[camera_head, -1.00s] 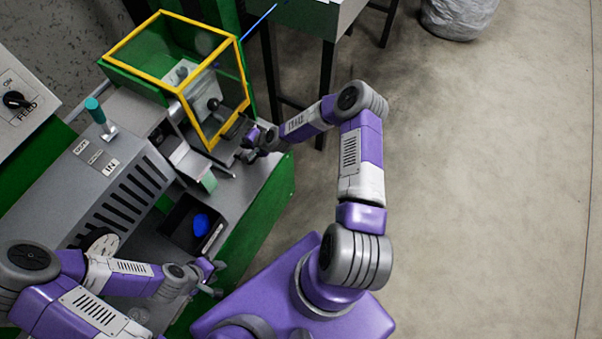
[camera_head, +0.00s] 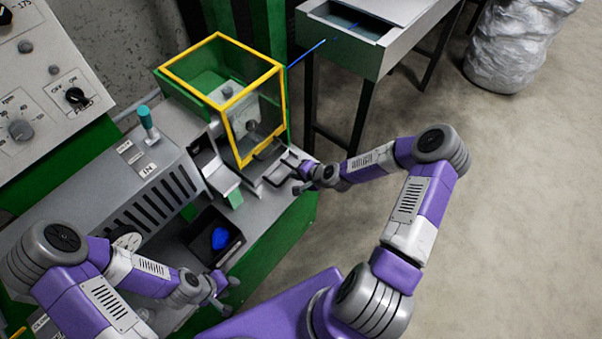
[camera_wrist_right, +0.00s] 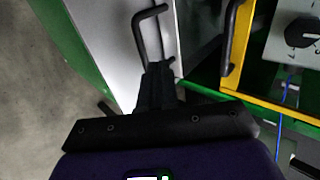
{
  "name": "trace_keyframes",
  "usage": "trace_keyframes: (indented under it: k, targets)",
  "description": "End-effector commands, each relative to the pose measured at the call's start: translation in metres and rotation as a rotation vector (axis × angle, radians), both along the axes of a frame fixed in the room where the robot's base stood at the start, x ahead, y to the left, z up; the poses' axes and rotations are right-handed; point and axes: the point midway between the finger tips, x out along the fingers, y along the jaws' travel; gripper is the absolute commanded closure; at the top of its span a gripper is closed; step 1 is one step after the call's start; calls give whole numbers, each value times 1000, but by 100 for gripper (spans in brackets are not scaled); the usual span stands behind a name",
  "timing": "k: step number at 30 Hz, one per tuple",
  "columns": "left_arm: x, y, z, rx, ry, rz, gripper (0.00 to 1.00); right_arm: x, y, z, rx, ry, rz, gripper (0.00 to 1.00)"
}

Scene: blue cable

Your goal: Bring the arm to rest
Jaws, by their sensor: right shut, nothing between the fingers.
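My right gripper (camera_head: 303,178) is shut and empty, over the outer edge of the green and grey machine, just in front of the yellow-framed guard (camera_head: 222,63). In the right wrist view its dark fingers (camera_wrist_right: 155,88) are together, over a pale grey surface beside a bent black rod (camera_wrist_right: 141,28). My left gripper (camera_head: 228,294) is low in the head view, near a black tray (camera_head: 234,252) on the machine; its jaws are too small to read. A blue thing (camera_head: 220,238) lies in that tray. A blue cable (camera_head: 306,54) runs between the guard and a grey table.
The grey table (camera_head: 372,62) stands behind the machine at the top. A wrapped silver bin (camera_head: 515,45) stands at the upper right. A control panel (camera_head: 45,85) is at the left. The concrete floor (camera_head: 530,210) on the right is clear.

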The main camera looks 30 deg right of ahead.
Motion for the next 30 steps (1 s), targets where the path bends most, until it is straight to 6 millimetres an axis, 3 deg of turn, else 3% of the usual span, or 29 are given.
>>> trace_keyframes:
  k: [4,13,17,20,24,27,30]
  targets:
    - [0,0,3,0,1,0,61,-10,-4,10,0,1,0,100]
    - [0,0,3,0,1,0,61,-13,-5,12,0,1,1,100]
    - [0,0,3,0,1,0,61,-20,14,6,-8,22,55,100]
    - [0,0,3,0,1,0,61,-41,51,-7,-34,67,174,100]
    - [0,0,3,0,1,0,61,-95,110,-29,-111,158,418,100]
    - [0,0,3,0,1,0,61,-138,136,-42,-177,221,590,100]
    - [0,0,3,0,1,0,61,-176,148,-50,-243,272,735,100]
